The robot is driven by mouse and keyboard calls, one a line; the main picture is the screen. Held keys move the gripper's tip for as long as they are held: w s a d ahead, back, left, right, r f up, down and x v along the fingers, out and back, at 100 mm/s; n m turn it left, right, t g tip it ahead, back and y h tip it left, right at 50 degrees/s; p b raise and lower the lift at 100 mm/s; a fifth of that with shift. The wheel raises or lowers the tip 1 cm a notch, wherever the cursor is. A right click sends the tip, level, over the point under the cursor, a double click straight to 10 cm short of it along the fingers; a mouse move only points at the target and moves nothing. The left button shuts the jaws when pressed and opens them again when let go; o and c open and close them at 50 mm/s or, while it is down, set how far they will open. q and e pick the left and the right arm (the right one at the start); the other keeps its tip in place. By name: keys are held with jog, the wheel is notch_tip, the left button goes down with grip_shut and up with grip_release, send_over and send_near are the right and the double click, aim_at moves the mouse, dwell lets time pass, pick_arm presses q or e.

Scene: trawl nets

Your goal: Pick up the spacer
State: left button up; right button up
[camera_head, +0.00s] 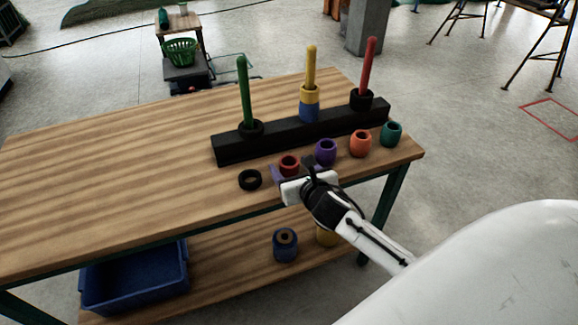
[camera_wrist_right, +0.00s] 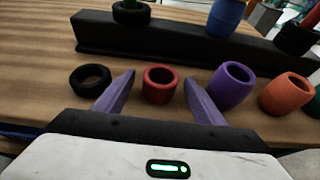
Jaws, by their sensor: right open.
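A short black ring (camera_head: 250,179), which looks like the spacer, lies flat on the table left of my right gripper. It also shows in the right wrist view (camera_wrist_right: 91,79), just outside the left finger. My right gripper (camera_wrist_right: 159,80) is open, its two purple fingers apart. A red ring (camera_wrist_right: 160,92) stands between and slightly beyond the fingers, with gaps on both sides; it shows in the head view too (camera_head: 289,163). I cannot tell whether the fingers are low enough to flank it. My left gripper is not in view.
A black bar (camera_head: 230,148) holds green, yellow and red pegs; blue and yellow rings sit on the yellow peg. Purple (camera_head: 325,152), orange (camera_head: 360,143) and teal (camera_head: 391,134) rings stand right of the red one. The table's left half (camera_head: 110,180) is clear.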

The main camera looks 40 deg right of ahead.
jog(key=shift+x, duration=0.8)
jog(key=c, duration=1.1)
notch_tip(320, 180, up, 10)
jog(key=shift+p, duration=0.95)
jog(key=shift+c, duration=0.2)
